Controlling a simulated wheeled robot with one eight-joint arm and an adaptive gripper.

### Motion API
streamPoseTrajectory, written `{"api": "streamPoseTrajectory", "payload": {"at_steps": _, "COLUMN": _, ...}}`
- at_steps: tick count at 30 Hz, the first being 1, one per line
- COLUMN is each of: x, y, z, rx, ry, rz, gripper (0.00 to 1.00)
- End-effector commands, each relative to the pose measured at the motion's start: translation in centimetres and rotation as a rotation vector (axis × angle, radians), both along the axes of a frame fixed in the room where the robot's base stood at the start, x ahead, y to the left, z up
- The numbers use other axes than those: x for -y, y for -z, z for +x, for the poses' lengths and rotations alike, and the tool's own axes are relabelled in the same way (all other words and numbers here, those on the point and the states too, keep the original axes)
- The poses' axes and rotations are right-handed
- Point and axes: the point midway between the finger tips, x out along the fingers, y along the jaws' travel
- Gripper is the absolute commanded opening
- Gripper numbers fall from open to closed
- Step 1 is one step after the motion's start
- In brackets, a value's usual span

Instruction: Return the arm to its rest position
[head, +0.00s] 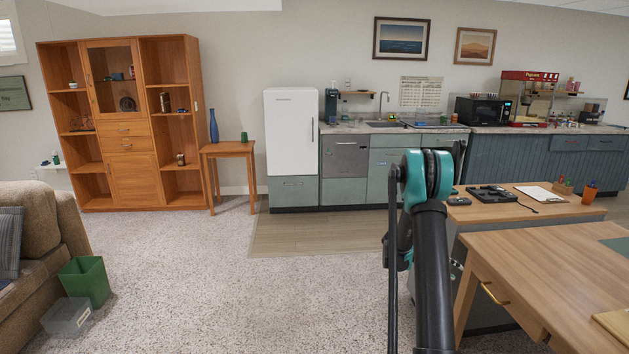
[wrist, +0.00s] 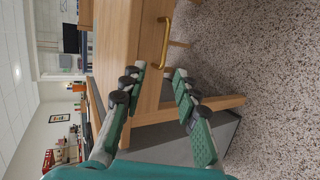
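My arm (head: 432,240) rises at the right of centre in the head view, bent at a teal joint in front of the kitchen counter. The gripper cannot be made out clearly there. In the wrist view my gripper (wrist: 158,76) has its two green-padded fingers apart, with nothing between them. Behind the fingers are the wooden desk (wrist: 116,35) and its brass drawer handle (wrist: 167,42). I cannot tell how far the fingertips are from the desk. The wrist picture is turned on its side.
The wooden desk (head: 560,262) stands close at the right. Behind it is a counter (head: 520,204) bearing a clipboard (head: 540,194) and an orange cup (head: 590,194). A sofa (head: 38,225) and green bin (head: 86,281) are at the left. The carpet (head: 230,290) between is clear.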

Motion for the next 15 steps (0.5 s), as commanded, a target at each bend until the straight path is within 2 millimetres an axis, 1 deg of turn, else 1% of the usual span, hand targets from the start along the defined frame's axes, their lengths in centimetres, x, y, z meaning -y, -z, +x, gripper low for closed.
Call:
{"api": "streamPoseTrajectory", "payload": {"at_steps": 1, "x": -1.0, "y": -1.2, "z": -0.7, "rx": 0.013, "ry": -0.017, "rz": 0.035, "gripper": 0.31}}
{"api": "streamPoseTrajectory", "payload": {"at_steps": 6, "x": -4.2, "y": -3.7, "z": -2.8, "rx": 0.062, "ry": -0.073, "rz": 0.161, "gripper": 0.31}}
{"api": "streamPoseTrajectory", "payload": {"at_steps": 11, "x": -7.6, "y": -5.7, "z": -5.5, "rx": 0.110, "ry": -0.120, "rz": 0.281, "gripper": 0.31}}
{"api": "streamPoseTrajectory", "payload": {"at_steps": 15, "x": -10.8, "y": -7.0, "z": -8.3, "rx": 0.154, "ry": -0.157, "rz": 0.386, "gripper": 0.31}}
